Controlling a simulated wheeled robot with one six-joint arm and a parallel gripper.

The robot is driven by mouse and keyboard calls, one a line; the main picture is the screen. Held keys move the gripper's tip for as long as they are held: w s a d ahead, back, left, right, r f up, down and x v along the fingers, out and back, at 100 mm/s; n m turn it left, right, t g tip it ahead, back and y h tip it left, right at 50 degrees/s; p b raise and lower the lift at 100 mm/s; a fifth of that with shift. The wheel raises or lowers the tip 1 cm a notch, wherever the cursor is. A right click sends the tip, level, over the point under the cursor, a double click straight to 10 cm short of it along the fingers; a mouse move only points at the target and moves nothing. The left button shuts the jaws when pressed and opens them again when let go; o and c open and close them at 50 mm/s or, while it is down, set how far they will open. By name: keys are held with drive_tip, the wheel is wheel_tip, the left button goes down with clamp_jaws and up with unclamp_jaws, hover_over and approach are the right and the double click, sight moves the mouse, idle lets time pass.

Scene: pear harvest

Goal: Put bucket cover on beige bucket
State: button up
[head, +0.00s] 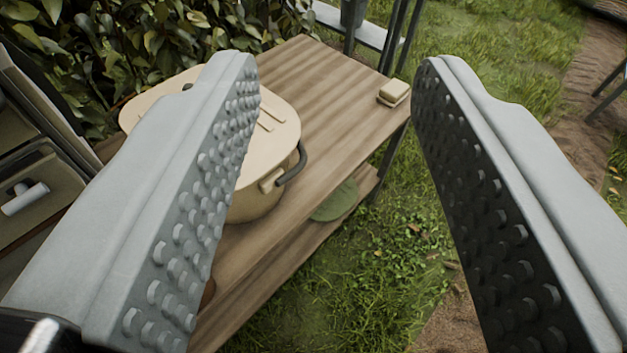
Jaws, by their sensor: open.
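The beige bucket (254,205) stands on a wooden table at left centre, with a dark handle on its right side. A beige cover (278,108) lies over its top; whether it is fully seated cannot be told, since my left finger hides much of both. My gripper (340,65) is wide open and empty. Its two grey studded fingers spread across the foreground, and the gap between them shows the table edge and grass.
The wooden table (335,75) has a small beige block (394,92) at its far right corner. A green round object (335,201) lies on the lower shelf. Bushes (150,35) stand behind, an open case (35,185) is at left, and grass is at right.

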drive_tip(key=shift+s+d+r+m+t, duration=0.1)
drive_tip(key=shift+s+r+m+t, duration=0.1)
drive_tip(key=shift+s, duration=0.4)
drive_tip(key=shift+s+d+r+m+t, duration=0.1)
drive_tip(key=shift+s+r+t, duration=0.15)
drive_tip(key=shift+s, duration=0.35)
drive_tip(key=shift+s+d+r+m+t, duration=0.1)
drive_tip(key=shift+s+r+t, duration=0.1)
drive_tip(key=shift+s, duration=0.4)
